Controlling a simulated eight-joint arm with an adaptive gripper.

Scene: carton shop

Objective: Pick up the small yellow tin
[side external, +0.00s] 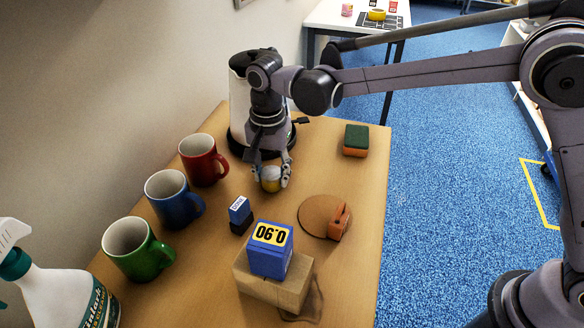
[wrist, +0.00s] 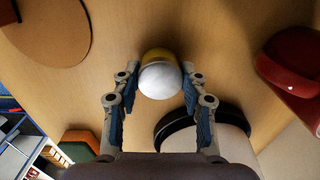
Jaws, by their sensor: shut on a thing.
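The small yellow tin (side external: 271,186) is at the far middle of the wooden table, between my gripper's fingers. In the wrist view the tin (wrist: 160,80) shows a pale, rounded top and a yellow side. My gripper (side external: 270,178) points down and is shut on the tin, with one finger on each side of it. The fingers also show in the wrist view (wrist: 160,74). I cannot tell whether the tin still touches the table.
Red (side external: 203,165), blue (side external: 172,200) and green (side external: 137,252) mugs line the left. A white kettle (side external: 238,95) stands close behind my gripper. A blue stamp (side external: 240,212), a blue block (side external: 270,255) on a carton, a cork disc (side external: 316,212) and a sponge (side external: 356,140) surround it.

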